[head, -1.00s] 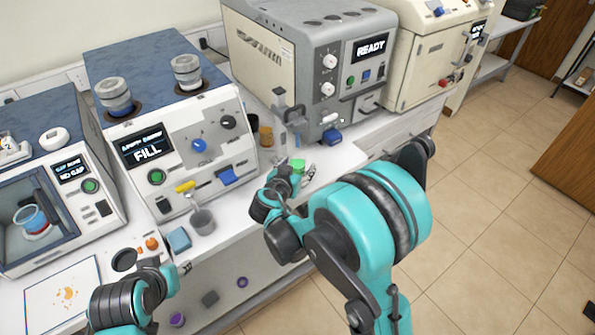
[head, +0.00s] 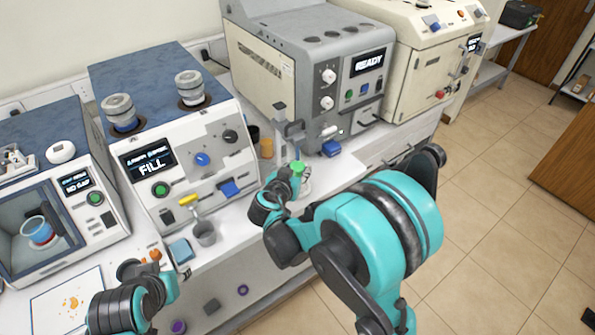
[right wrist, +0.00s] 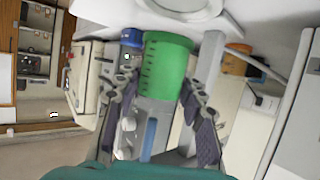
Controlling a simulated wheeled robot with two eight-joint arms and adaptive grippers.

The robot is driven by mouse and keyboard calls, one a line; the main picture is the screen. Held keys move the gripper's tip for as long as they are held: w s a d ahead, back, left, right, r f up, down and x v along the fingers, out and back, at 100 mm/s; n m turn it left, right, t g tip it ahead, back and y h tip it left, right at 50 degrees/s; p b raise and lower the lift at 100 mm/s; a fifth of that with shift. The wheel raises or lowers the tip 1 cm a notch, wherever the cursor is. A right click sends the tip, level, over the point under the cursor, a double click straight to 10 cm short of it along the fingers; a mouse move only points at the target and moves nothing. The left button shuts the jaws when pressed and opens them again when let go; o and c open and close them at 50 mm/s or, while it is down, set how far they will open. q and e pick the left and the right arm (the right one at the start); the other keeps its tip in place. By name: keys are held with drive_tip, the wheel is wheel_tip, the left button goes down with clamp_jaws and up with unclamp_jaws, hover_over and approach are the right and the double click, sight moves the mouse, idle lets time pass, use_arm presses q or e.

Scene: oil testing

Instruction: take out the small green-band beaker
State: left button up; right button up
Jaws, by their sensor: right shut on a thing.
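The small green-band beaker shows in the head view (head: 298,168) beside the grey stand on the bench. In the right wrist view the beaker (right wrist: 166,66) is green with dark graduation marks and sits between the two fingers. My right gripper (right wrist: 160,100) is shut on it. In the head view my right gripper (head: 282,182) is partly hidden by its own arm. A white round holder (head: 307,187) lies just below the beaker, which appears apart from it. My left gripper (head: 172,276) is at the lower left, away from the beaker; its jaws are too small to read.
The grey READY machine (head: 305,85) stands behind the stand (head: 281,125). An amber jar (head: 266,148) is close behind. The floor at right is open.

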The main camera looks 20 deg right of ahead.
drive_tip(key=s+d+r+p, duration=0.1)
drive_tip(key=s+d+r, duration=0.1)
drive_tip(key=s, duration=0.1)
drive_tip(key=s+d+r+p, duration=0.2)
drive_tip(key=s, duration=0.1)
drive_tip(key=s+d+r+p, duration=0.2)
drive_tip(key=s+d+r, duration=0.1)
drive_tip(key=shift+s, duration=0.2)
drive_tip(key=shift+c, duration=0.6)
